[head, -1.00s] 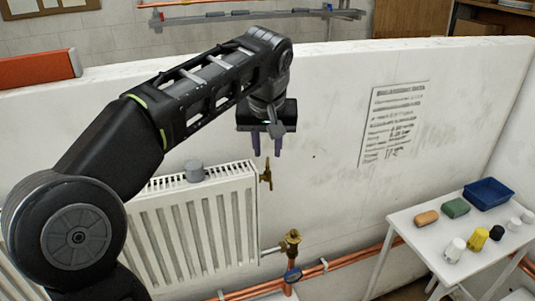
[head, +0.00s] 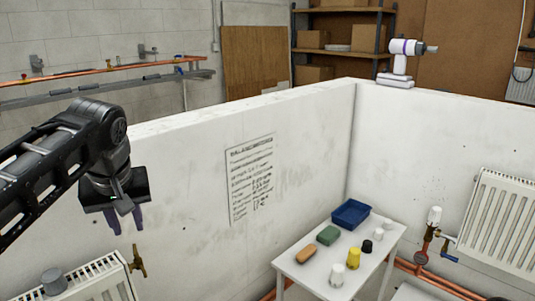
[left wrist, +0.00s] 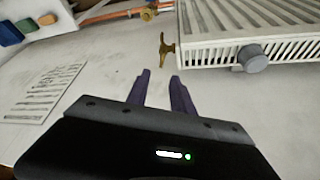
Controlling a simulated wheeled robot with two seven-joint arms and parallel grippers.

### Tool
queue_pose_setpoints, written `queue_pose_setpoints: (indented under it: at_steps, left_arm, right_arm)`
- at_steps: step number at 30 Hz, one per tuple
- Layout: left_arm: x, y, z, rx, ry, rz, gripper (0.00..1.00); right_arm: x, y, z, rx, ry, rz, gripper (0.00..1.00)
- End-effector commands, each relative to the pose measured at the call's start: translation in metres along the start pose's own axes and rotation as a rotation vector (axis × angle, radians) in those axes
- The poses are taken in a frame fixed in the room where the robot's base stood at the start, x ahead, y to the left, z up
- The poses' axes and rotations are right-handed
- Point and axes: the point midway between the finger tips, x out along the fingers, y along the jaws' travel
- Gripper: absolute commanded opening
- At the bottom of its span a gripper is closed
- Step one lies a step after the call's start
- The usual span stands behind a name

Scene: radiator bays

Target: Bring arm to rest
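My left arm comes in from the left in the head view. Its gripper (head: 126,220) hangs fingers down in front of the white wall, above and left of the brass valve (head: 138,261). In the left wrist view the two purple fingers (left wrist: 161,80) are apart with nothing between them. The brass valve (left wrist: 167,48) shows beyond the fingertips, at the radiator's end. The left radiator (head: 95,282) has a grey cylindrical cap (head: 54,281) on top, also seen in the left wrist view (left wrist: 252,58). My right gripper is not in view.
A white table (head: 303,279) holds a blue tray (head: 351,228), a green block (head: 327,235), an orange block (head: 306,254) and several caps. Another radiator (head: 500,228) hangs on the right wall. A notice (head: 251,180) hangs on the wall.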

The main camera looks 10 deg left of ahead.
Motion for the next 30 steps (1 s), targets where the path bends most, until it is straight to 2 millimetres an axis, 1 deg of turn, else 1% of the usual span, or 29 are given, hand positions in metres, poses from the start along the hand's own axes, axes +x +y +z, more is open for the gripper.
queue_pose_setpoints:
  at_steps: [2,4,5,7,8,9,11,12,14,15,17,18,20,21,23,24,26,27,29,30]
  left_arm:
    - [0.0,0.007,-0.009,0.024,0.037,0.028,0.28]
    - [0.001,0.02,-0.02,0.058,0.088,0.076,0.28]
    - [0.003,0.029,-0.025,0.078,0.113,0.103,0.28]
    - [0.013,0.052,-0.033,0.133,0.172,0.175,0.28]
    - [0.023,0.065,-0.034,0.159,0.19,0.21,0.28]
    - [0.042,0.086,-0.034,0.198,0.207,0.259,0.28]
    - [0.076,0.117,-0.026,0.248,0.218,0.33,0.28]
    - [0.101,0.136,-0.018,0.274,0.219,0.374,0.28]
    - [0.141,0.163,0.002,0.305,0.209,0.434,0.28]
    - [0.167,0.178,0.017,0.317,0.199,0.468,0.28]
    - [0.204,0.197,0.045,0.326,0.178,0.511,0.28]
    - [0.228,0.206,0.067,0.329,0.16,0.533,0.28]
    - [0.262,0.216,0.102,0.327,0.13,0.559,0.28]
    - [0.284,0.22,0.128,0.324,0.106,0.568,0.28]
    - [0.313,0.222,0.168,0.317,0.066,0.576,0.28]
    - [0.33,0.22,0.196,0.311,0.036,0.575,0.28]
    - [0.353,0.215,0.24,0.304,-0.013,0.566,0.28]
    - [0.366,0.209,0.27,0.299,-0.049,0.557,0.28]
    - [0.382,0.198,0.316,0.295,-0.11,0.537,0.28]
    - [0.389,0.189,0.345,0.293,-0.155,0.522,0.28]
  right_arm:
    - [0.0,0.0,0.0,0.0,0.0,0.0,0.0]
    - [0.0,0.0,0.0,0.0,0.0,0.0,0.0]
    - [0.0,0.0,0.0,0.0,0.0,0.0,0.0]
    - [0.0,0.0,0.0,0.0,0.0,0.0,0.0]
    - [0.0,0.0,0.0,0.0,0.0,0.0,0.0]
    - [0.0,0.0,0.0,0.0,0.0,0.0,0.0]
    - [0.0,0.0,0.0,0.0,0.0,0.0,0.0]
    - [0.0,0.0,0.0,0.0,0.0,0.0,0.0]
    - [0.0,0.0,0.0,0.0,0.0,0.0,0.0]
    - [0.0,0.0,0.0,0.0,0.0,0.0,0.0]
    - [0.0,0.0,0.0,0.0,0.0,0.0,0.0]
    - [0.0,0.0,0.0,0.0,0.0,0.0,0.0]
    - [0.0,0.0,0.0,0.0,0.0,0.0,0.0]
    - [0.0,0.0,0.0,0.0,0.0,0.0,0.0]
    - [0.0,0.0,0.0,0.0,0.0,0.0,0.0]
    - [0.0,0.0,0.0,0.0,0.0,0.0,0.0]
    - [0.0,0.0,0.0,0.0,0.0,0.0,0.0]
    - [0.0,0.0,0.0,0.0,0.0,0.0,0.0]
    - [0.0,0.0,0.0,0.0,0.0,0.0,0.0]
    - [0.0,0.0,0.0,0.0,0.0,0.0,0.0]
